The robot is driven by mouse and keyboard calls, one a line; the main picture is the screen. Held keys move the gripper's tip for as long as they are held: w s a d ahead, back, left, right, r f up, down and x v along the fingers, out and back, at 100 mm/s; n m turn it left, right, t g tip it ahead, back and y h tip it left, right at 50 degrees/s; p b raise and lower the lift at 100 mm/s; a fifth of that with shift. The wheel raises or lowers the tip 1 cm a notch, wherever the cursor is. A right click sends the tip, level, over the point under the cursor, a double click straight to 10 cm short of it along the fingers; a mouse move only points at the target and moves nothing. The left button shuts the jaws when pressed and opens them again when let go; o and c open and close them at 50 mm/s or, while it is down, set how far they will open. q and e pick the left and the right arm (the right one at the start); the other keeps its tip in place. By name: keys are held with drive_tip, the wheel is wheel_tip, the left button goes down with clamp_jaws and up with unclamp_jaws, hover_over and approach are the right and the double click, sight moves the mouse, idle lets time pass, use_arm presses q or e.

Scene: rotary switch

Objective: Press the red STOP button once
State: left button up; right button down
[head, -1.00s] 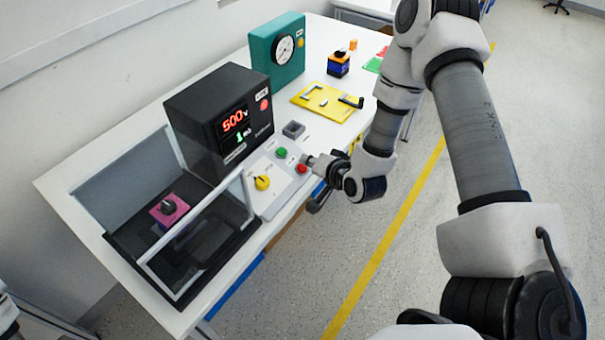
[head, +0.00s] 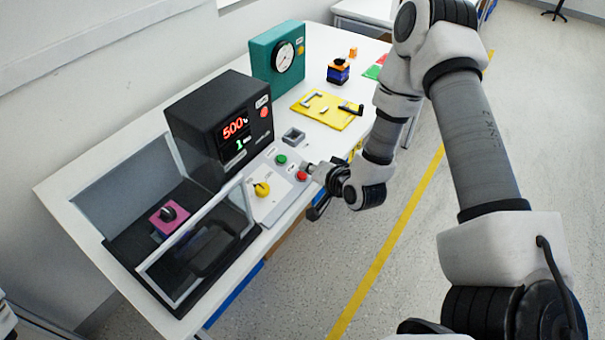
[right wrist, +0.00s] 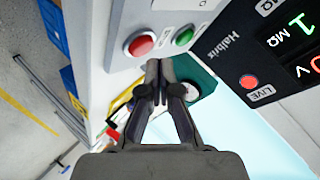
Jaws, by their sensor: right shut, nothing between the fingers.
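The red STOP button (head: 302,176) sits on the sloped light-grey control panel (head: 285,197), beside a green button (head: 281,160). My right gripper (head: 308,168) is shut and empty, its tips close to the red button's right side in the head view. In the right wrist view, the shut fingertips (right wrist: 160,69) lie just below the red button (right wrist: 141,44) and the green button (right wrist: 184,36), with a visible gap to the red one. I cannot tell the exact depth between them. My left gripper is out of view.
A yellow knob (head: 262,189) is on the same panel. A black meter (head: 200,110) with a lit display stands behind it. A clear-lidded box (head: 160,270) holds a pink block (head: 168,216). A yellow plate (head: 325,108) and teal gauge box (head: 264,68) are farther back.

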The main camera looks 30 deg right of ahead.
drive_tip(key=shift+f, duration=0.1)
idle(0.3)
drive_tip(key=shift+w+a+f+b, duration=0.15)
drive_tip(key=shift+f+b, duration=0.15)
drive_tip(key=shift+b, duration=0.15)
drive_tip(key=shift+w+f+b, duration=0.1)
drive_tip(key=shift+f+b, duration=0.3)
drive_tip(key=shift+b, duration=0.05)
idle(0.4)
drive_tip(key=shift+s+r+p, duration=0.25)
drive_tip(key=shift+r+p, duration=0.45)
drive_tip(key=shift+r, duration=0.1)
drive_tip(key=r+p, duration=0.1)
drive_tip(key=s+r+p, duration=0.1)
drive_tip(key=r+p, duration=0.2)
drive_tip(key=shift+s+d+r, duration=0.25)
drive_tip(key=shift+d+r, duration=0.1)
drive_tip(key=shift+d, duration=0.05)
idle(0.4)
